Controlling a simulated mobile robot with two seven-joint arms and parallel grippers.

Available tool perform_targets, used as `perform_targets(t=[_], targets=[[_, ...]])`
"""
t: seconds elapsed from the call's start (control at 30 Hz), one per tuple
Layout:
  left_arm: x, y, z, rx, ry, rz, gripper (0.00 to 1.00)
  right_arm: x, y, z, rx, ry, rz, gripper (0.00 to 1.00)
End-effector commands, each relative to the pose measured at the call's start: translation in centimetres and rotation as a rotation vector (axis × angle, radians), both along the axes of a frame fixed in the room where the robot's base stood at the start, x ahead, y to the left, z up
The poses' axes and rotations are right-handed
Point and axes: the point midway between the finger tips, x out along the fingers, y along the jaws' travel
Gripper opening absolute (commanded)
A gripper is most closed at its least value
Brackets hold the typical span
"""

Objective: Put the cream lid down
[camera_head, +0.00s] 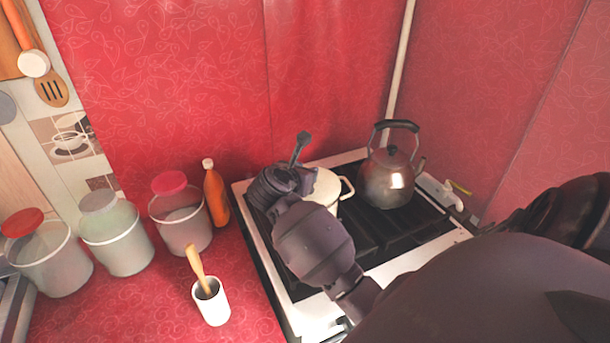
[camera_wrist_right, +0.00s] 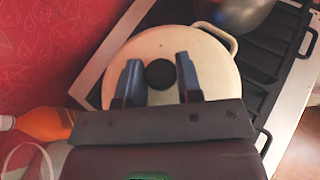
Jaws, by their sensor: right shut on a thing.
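The cream lid (camera_wrist_right: 195,58) fills the middle of the right wrist view, a round disc with a black knob (camera_wrist_right: 160,74). My right gripper (camera_wrist_right: 158,72) has its two blue-grey fingers on either side of the knob and is shut on the lid. A cream pot (camera_head: 327,188) with a loop handle stands on the stove in the head view, partly hidden behind my right gripper. The lid is over the pot; whether it touches the rim cannot be told. My left gripper is not in view.
A steel kettle (camera_head: 387,178) stands on the stove (camera_head: 405,232) right of the pot. An orange bottle (camera_head: 216,198), several lidded tubs, including a red-lidded one (camera_head: 183,228), and a white cup (camera_head: 211,303) with a wooden utensil stand on the red counter at left.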

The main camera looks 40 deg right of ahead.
Motion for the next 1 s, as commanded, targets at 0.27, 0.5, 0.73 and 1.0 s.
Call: perform_targets(t=[0.27,0.5,0.73,1.0], targets=[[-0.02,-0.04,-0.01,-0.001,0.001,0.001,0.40,-0.03,-0.04,-0.88,-0.001,-0.001,0.000,0.07],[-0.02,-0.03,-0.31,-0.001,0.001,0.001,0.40,-0.03,0.00,-1.25,0.001,-0.001,-0.002,0.07],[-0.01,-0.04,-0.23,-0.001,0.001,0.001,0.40,-0.03,-0.03,-1.19,0.000,-0.001,-0.001,0.58],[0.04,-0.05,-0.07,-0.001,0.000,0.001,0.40,-0.03,-0.04,-1.05,-0.001,-0.001,-0.001,0.58]])
